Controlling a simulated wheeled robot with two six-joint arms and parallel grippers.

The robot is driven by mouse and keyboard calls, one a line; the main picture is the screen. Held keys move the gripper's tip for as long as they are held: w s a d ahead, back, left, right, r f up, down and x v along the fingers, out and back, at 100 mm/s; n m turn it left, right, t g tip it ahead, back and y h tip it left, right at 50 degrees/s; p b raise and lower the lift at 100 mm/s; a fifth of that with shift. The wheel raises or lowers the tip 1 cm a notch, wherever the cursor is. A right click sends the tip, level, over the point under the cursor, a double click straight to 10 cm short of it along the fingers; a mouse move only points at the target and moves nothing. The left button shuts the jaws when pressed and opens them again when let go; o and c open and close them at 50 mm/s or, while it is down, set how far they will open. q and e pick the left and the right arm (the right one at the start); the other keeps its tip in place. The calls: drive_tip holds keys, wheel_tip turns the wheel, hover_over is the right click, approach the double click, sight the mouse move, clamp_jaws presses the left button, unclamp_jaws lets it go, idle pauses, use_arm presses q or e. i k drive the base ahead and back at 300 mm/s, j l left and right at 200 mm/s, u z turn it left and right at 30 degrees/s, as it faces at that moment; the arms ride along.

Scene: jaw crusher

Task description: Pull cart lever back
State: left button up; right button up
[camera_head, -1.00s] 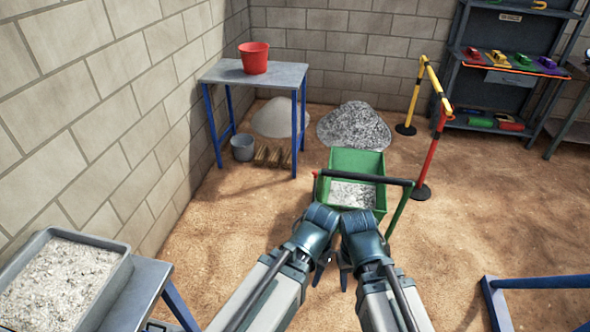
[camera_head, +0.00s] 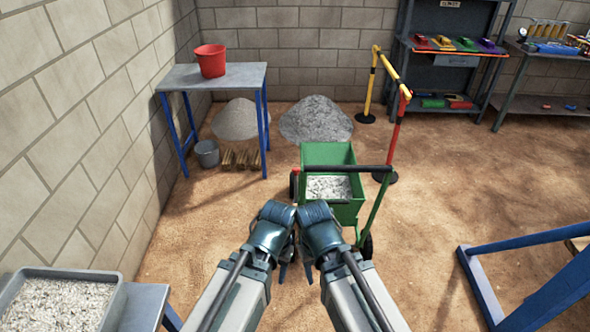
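The green cart (camera_head: 328,154) stands on the sandy floor ahead of me, with grey gravel (camera_head: 329,187) in its tub. Its black handle bar (camera_head: 345,169) runs across the near side, with a red tip (camera_head: 296,170) at its left end that may be the lever. My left gripper (camera_head: 284,270) and my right gripper (camera_head: 307,270) are side by side, pointing down, just short of the cart's near side. They appear apart from the handle. My wrists hide most of the fingers, so their opening is unclear.
A blue-legged table (camera_head: 235,76) with a red bucket (camera_head: 210,60) stands at the left wall. A gravel tray (camera_head: 115,300) sits at lower left. Red and yellow barrier posts (camera_head: 392,135) stand right of the cart. A blue frame (camera_head: 520,240) is at right. Sandy floor lies open between.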

sight(296, 171)
drive_tip(key=l+u, duration=0.15)
drive_tip(key=u, duration=0.3)
drive_tip(key=i+l+u, duration=0.1)
drive_tip(key=u, duration=0.4)
drive_tip(key=l+u, duration=0.25)
drive_tip(key=l, duration=0.4)
drive_tip(key=l+u, duration=0.3)
drive_tip(key=l, duration=0.35)
drive_tip(key=k+l+u, duration=0.1)
drive_tip(key=l+u, duration=0.15)
drive_tip(key=l, duration=0.4)
drive_tip(key=k+l, duration=0.1)
drive_tip(key=l, duration=0.45)
drive_tip(key=k+l, duration=0.1)
drive_tip(key=l, duration=0.4)
drive_tip(key=k+l, duration=0.1)
drive_tip(key=l, duration=0.45)
